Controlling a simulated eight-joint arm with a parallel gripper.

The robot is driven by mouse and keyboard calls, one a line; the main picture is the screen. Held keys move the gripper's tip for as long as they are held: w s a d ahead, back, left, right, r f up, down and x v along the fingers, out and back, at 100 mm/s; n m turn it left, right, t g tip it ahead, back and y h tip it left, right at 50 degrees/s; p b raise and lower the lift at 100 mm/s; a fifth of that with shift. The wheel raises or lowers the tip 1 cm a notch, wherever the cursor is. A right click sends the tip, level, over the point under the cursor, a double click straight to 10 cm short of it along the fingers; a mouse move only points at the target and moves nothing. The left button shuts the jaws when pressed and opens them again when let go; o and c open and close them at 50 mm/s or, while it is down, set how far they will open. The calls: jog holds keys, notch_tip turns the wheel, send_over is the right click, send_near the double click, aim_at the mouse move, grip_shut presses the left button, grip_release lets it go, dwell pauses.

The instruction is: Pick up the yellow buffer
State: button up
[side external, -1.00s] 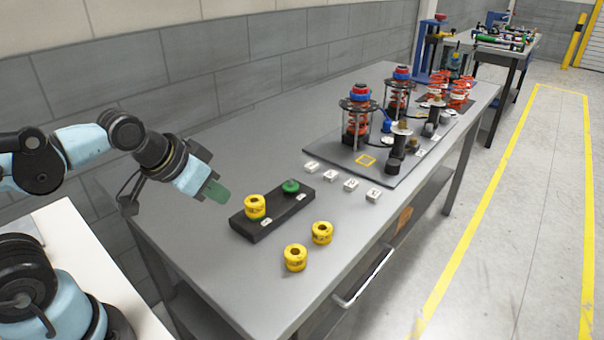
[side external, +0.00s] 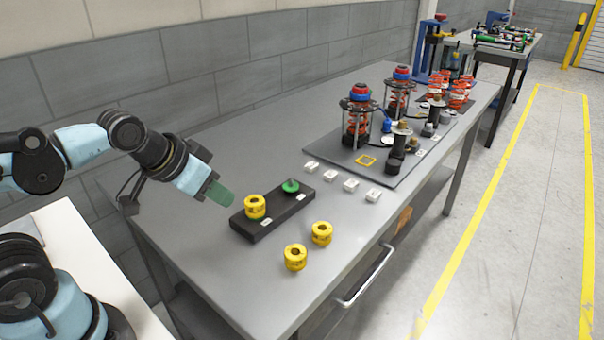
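One yellow buffer (side external: 255,208) sits upright at the left end of a black block (side external: 262,231). A second yellow buffer (side external: 322,234) and a third yellow buffer (side external: 295,258) stand on the grey table in front of the block. My gripper (side external: 221,195), with green fingers, hangs in the air to the left of the buffer on the block, apart from it. Its fingers overlap from this angle, so I cannot tell if they are open or shut. No held object shows.
A green disc-shaped part (side external: 291,187) is at the block's right end. Several small white labelled blocks (side external: 351,185) stand farther back. A dark plate (side external: 335,158) carries red spring assemblies (side external: 357,123). The table (side external: 215,265) is clear at the front left.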

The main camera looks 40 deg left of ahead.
jog(key=o, duration=0.9)
jog(key=shift+c, duration=0.2)
jog(key=m+g+h, duration=0.3)
jog(key=m+g, duration=0.1)
jog(key=m, duration=0.3)
send_near(293, 250)
jog(key=d+f, duration=0.2)
jog(key=shift+w+d+f+t, duration=0.1)
jog(key=shift+w+f+t, duration=0.2)
jog(key=shift+f, duration=0.1)
jog(key=shift+s+a+x, duration=0.1)
jog(key=shift+x, duration=1.3)
jog(key=shift+s+a+x, duration=0.1)
jog(key=shift+a+x, duration=0.05)
jog(key=shift+x, duration=1.3)
